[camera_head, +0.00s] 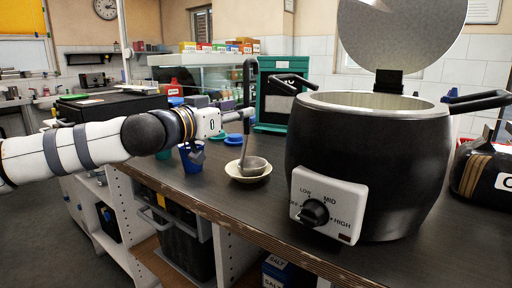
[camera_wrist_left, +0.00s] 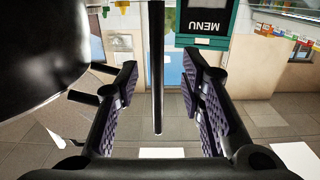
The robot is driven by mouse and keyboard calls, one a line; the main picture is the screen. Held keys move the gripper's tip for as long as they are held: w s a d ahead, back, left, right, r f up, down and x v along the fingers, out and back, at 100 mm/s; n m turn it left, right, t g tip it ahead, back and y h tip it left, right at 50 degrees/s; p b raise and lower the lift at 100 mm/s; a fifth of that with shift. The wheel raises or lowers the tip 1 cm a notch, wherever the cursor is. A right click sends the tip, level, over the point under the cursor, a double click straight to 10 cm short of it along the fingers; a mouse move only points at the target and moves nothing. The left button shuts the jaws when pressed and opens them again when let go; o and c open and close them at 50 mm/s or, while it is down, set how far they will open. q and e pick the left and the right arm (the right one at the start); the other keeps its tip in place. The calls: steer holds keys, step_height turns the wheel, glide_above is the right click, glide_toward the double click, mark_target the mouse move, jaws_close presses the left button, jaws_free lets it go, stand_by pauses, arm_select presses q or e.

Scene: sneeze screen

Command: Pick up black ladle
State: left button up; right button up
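The black ladle (camera_head: 247,92) stands upright, its bowl resting in a cream bowl (camera_head: 263,178) on the dark counter, left of the big pot. My left gripper (camera_head: 242,114) reaches in from the left at the height of the ladle's handle. In the left wrist view my left gripper (camera_wrist_left: 160,85) has its two padded fingers spread wide. The ladle's handle (camera_wrist_left: 157,60) shows between them with a gap on each side. I cannot tell how deep between the fingers it stands. My right gripper's fingers are not clearly seen.
A large black pot (camera_head: 330,150) with a raised lid and a dial stands just right of the ladle. A green menu board (camera_head: 272,95) is behind. A blue cup (camera_head: 191,160) and teal lids stand near my left wrist. The counter's front edge (camera_head: 225,215) is close.

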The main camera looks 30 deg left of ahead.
mark_target(248, 131)
arm_select(q)
steer(key=w, duration=0.1)
steer(key=w+b, duration=0.1)
steer(key=w, duration=0.2)
steer(key=shift+w+d+f, duration=0.15)
steer(key=shift+d+f, duration=0.05)
steer(key=shift+d, duration=0.15)
steer(key=shift+r, duration=0.3)
jaws_close()
arm_select(e)
steer(key=shift+s+f+g, duration=0.3)
steer(key=shift+s+f, duration=0.75)
steer(key=shift+f, duration=0.05)
arm_select(q)
steer(key=shift+r, duration=0.1)
